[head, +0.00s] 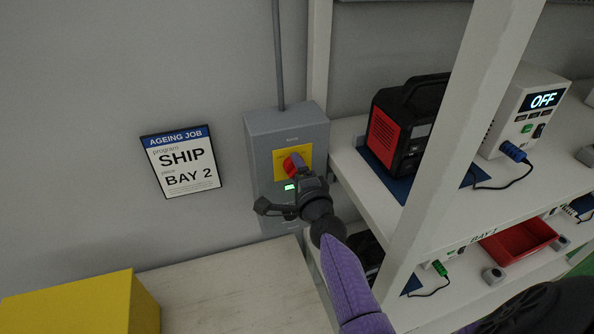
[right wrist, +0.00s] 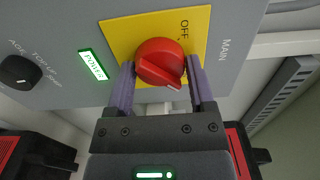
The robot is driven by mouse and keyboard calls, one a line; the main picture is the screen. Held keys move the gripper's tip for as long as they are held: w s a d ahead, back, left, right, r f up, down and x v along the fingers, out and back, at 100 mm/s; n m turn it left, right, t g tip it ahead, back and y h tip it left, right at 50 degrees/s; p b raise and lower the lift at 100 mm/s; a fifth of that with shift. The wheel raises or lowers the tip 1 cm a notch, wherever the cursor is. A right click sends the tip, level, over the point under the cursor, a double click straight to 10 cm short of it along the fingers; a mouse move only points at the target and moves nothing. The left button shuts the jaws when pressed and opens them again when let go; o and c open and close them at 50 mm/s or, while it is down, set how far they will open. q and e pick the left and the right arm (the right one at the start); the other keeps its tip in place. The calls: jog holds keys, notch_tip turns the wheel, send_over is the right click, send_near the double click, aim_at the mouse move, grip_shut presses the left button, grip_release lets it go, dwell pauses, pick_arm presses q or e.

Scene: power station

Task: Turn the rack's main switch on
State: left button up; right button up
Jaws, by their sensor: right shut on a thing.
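The rack's main switch is a red rotary knob (head: 294,163) on a yellow plate (head: 305,155) on a grey wall box (head: 262,135). In the right wrist view the red knob (right wrist: 160,63) sits between the fingers of my right gripper (right wrist: 161,85), which is shut on it. Its white mark lies toward the gripper side, away from the "OFF" label (right wrist: 185,30). A "POWER" label (right wrist: 93,65) beside the plate is lit green. My right gripper (head: 298,172) partly covers the box in the head view. My left gripper is not in view.
A dark selector knob (right wrist: 20,72) is on the same box. Right of the box stands a white rack (head: 352,140) with a red-and-black power station (head: 405,125) and a white unit reading "OFF" (head: 525,110). A job sign (head: 181,162) hangs left. A yellow block (head: 85,305) is below.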

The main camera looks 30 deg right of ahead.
jog(key=o, duration=1.2)
jog(key=v, duration=1)
jog(key=shift+w, duration=0.1)
